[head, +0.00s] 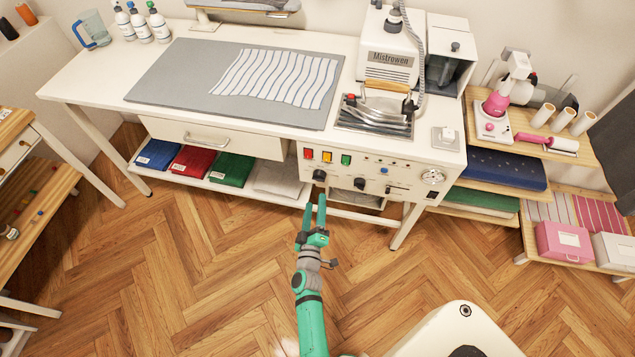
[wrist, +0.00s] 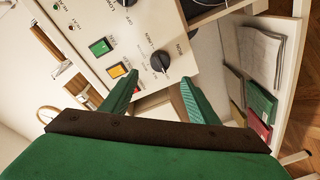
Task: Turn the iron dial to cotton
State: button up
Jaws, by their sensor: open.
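A black dial (head: 319,175) with small lettering around it sits at the left of the white control panel (head: 400,172) on the ironing table. In the wrist view the dial (wrist: 160,62) is close ahead, and one of its labels seems to read linen. Its exact pointer setting is too small to tell. My gripper (head: 315,203) is open and empty, in front of and slightly below the dial in the head view. In the wrist view my green fingers (wrist: 160,84) are spread, with the dial beyond the gap between them. They appear apart from it.
A second black dial (head: 360,183) sits right of the first. Red, yellow (head: 327,156) and green buttons lie above. An iron (head: 380,110) rests on top. Folded cloths (head: 232,168) lie on the shelf at left. The wooden floor (head: 200,270) before the table is clear.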

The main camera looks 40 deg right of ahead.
aim_at(319, 177)
jog(key=x, duration=0.9)
jog(key=shift+w+d, duration=0.2)
jog(key=shift+d, duration=0.15)
jog(key=shift+c, duration=0.6)
jog(key=c, duration=0.9)
